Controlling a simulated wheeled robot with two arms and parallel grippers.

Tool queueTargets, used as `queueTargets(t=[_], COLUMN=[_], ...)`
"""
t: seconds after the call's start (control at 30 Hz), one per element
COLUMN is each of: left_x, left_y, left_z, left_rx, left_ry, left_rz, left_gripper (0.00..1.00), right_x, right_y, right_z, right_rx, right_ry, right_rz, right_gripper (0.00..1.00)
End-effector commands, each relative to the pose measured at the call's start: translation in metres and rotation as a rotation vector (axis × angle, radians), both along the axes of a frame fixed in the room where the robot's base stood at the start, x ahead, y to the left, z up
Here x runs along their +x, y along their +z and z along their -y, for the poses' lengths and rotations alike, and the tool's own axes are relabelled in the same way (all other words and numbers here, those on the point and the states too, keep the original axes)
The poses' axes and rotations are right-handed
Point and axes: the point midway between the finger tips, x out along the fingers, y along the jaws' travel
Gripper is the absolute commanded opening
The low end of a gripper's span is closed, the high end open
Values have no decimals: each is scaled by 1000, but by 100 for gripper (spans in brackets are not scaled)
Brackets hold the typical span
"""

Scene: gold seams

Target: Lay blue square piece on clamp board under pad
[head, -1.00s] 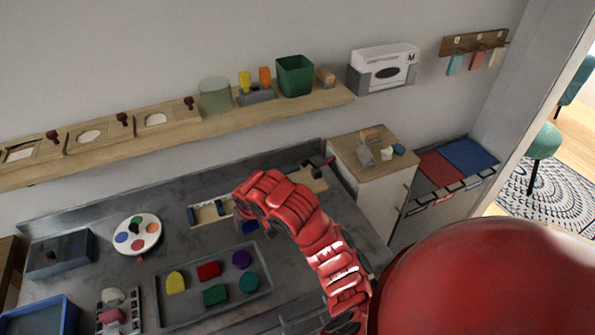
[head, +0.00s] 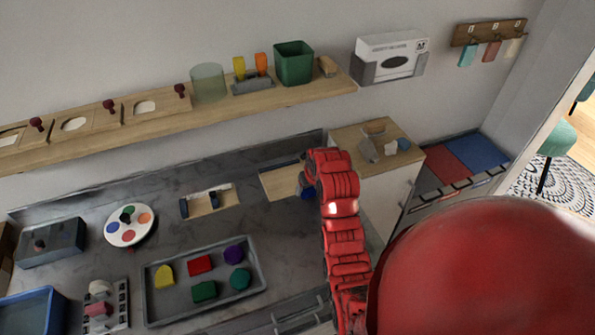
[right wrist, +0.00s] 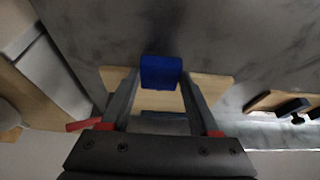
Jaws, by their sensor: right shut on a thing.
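The blue square piece (right wrist: 161,72) is held between the fingertips of my right gripper (right wrist: 160,84) in the right wrist view. It shows as a small dark blue patch (head: 307,193) under the gripper in the head view. The wooden clamp board (head: 280,182) lies on the counter toward the back wall, partly covered by my right arm. In the wrist view the board (right wrist: 212,88) spreads behind the piece, which appears above it near one edge; contact cannot be told. The pad is not clearly seen. My left gripper is not in view.
A second wooden holder (head: 212,201) with dark blocks lies left of the board. A grey tray (head: 157,312) with several coloured pieces is nearer. A wood-topped cabinet (head: 349,134) stands right of the counter. A shelf (head: 145,122) runs along the wall.

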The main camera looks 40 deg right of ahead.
Motion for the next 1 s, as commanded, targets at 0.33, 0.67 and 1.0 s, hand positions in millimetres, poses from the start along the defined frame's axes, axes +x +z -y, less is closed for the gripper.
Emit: queueTargets(t=[0.33, 0.67, 1.0], left_x=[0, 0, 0], left_y=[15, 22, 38], left_z=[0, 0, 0], left_rx=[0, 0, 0], left_ry=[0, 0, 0], left_rz=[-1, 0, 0], left_gripper=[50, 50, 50], right_x=[47, 69, 88], right_y=[2, 3, -2], right_z=[11, 17, 21], right_rx=[2, 1, 1], right_ry=[-1, -1, -2], right_rz=[-3, -2, -2], right_gripper=[1, 1, 1])
